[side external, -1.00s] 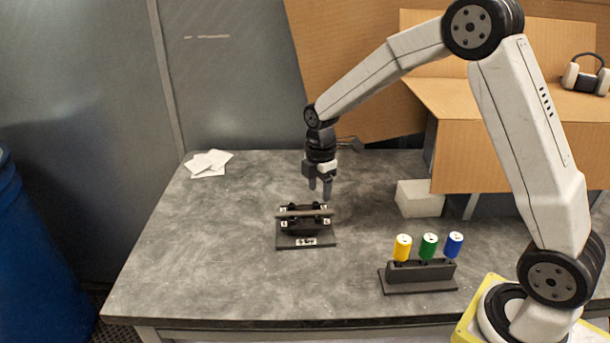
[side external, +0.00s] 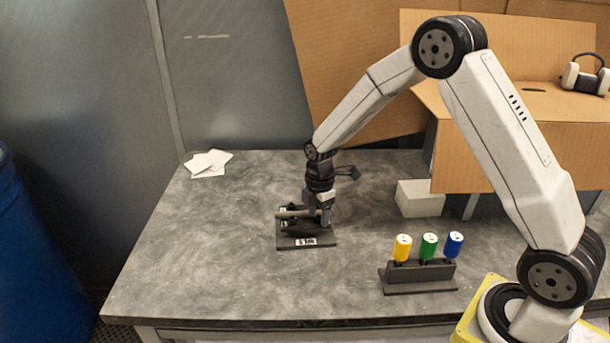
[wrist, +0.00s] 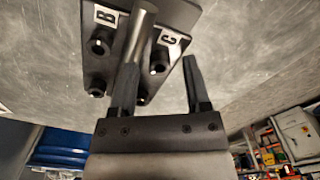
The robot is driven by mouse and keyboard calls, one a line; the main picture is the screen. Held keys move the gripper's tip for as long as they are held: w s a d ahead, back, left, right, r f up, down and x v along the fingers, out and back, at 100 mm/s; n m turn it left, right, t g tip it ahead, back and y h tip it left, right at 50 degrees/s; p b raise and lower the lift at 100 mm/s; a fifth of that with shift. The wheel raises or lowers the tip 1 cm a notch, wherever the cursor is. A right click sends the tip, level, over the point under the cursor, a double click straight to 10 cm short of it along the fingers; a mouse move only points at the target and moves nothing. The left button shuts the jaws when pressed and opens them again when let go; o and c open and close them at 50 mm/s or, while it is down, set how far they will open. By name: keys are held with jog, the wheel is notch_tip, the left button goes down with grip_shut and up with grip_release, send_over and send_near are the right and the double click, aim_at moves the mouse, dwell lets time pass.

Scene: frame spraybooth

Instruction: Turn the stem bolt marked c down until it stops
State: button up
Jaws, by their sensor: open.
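The dark clamp block stands on its black base plate (side external: 290,244) on the table, with a grey bar (side external: 284,215) across it. In the wrist view the bar (wrist: 137,42) runs between the label B and the label C (wrist: 170,40). The bolt beside C (wrist: 160,66) appears between my open fingers. Other dark bolts (wrist: 101,46) show on the block. My gripper (side external: 319,225) points down at the block's right end; its fingers also show in the wrist view (wrist: 160,63). I cannot tell whether they touch the bolt. The gripper partly hides the block in the side view.
A dark rack (side external: 418,275) with yellow, green and blue-handled tools stands to the right, nearer the front. A white block (side external: 419,198) lies behind it, by a cardboard box (side external: 500,155). White cards (side external: 208,163) lie back left. The table's left part is clear.

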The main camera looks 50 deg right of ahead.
jog(key=shift+f, duration=0.1)
grip_shut()
